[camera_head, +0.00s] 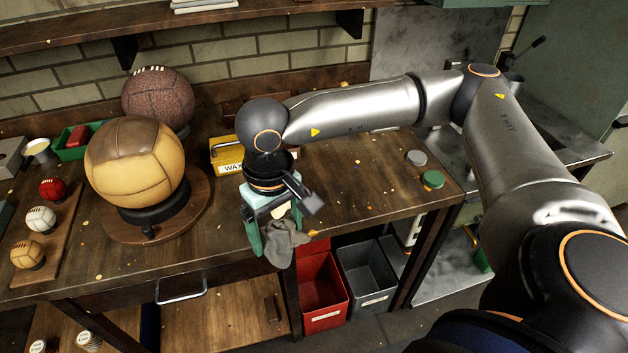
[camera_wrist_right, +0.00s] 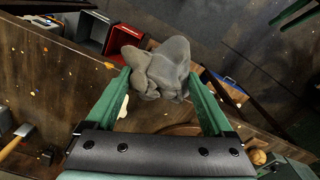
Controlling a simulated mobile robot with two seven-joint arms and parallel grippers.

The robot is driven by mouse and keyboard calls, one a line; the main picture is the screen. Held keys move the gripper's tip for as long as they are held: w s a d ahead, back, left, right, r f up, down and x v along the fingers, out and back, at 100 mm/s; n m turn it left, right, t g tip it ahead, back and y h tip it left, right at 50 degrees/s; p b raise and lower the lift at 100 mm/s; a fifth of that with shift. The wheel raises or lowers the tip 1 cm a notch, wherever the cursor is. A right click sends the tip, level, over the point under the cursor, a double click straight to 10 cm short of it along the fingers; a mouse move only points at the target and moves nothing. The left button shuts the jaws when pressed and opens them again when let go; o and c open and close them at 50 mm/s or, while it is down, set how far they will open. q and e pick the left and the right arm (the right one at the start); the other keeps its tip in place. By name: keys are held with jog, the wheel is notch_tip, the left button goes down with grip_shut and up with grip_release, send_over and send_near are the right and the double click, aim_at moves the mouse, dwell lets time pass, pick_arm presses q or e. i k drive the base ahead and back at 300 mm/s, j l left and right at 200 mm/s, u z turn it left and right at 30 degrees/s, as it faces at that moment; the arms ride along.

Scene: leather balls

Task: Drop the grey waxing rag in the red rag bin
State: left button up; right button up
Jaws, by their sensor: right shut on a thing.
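The grey waxing rag (camera_head: 287,243) is a crumpled cloth. My right gripper (camera_head: 272,232) is shut on it and points downward. In the right wrist view, the rag (camera_wrist_right: 157,66) bunches between the two green fingers of my gripper (camera_wrist_right: 159,78). The rag hangs by the front edge of the workbench. The red rag bin (camera_head: 322,292) stands low beneath the bench, below and to the right of the rag in the head view. The bin also shows in the right wrist view (camera_wrist_right: 95,30), up and left of the rag. My left gripper is not in view.
A grey bin (camera_head: 369,277) stands right beside the red one. The workbench (camera_head: 355,190) carries a yellow wax box (camera_head: 227,160), a large tan ball (camera_head: 135,165) on a stand, a brown ball (camera_head: 158,97), and two small lidded tins at the right. The floor before the bins looks clear.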

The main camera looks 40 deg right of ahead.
aim_at(321, 304)
jog(key=k+l+u, duration=0.15)
jog(key=l, duration=0.2)
jog(key=k+l+u, duration=0.15)
jog(key=l, duration=0.2)
jog(key=k+l, duration=0.2)
jog(key=l, duration=0.15)
jog(key=k+l, duration=0.15)
jog(key=l, duration=0.25)
